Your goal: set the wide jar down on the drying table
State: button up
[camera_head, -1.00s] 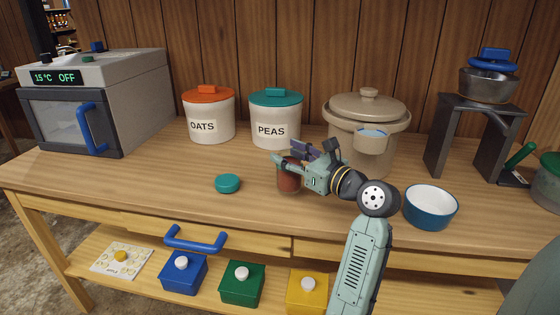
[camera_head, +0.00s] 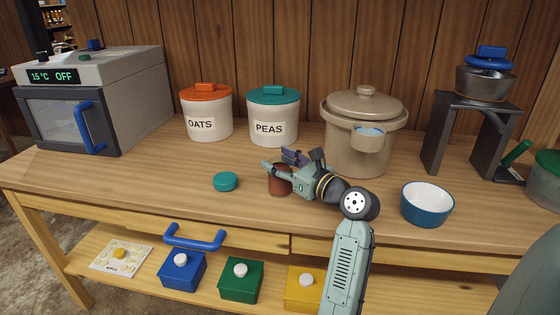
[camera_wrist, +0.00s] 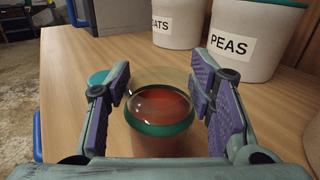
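A glass jar (camera_head: 280,182) with dark red contents is at the middle of the wooden table. It shows in the wrist view (camera_wrist: 160,108) with a green ring near its top. The jar looks upright. It is at or just above the tabletop (camera_head: 150,190); I cannot tell if its base touches. No separate table marked for drying shows.
A teal lid (camera_head: 225,182) lies left of the jar. The OATS canister (camera_head: 207,118), PEAS canister (camera_head: 272,122) and beige crock (camera_head: 360,150) stand behind. A blue bowl (camera_head: 427,204) is at right, and an oven (camera_head: 95,105) at left. The table between oven and lid is clear.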

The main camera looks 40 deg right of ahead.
jog(key=o, duration=0.4)
jog(key=shift+c, duration=0.2)
jog(key=shift+r, duration=0.1)
jog(key=s, duration=0.4)
jog(key=s+b, duration=0.1)
jog(key=s, duration=0.3)
jog(key=s+d, duration=0.1)
jog(key=s, duration=0.3)
jog(key=shift+b, duration=0.3)
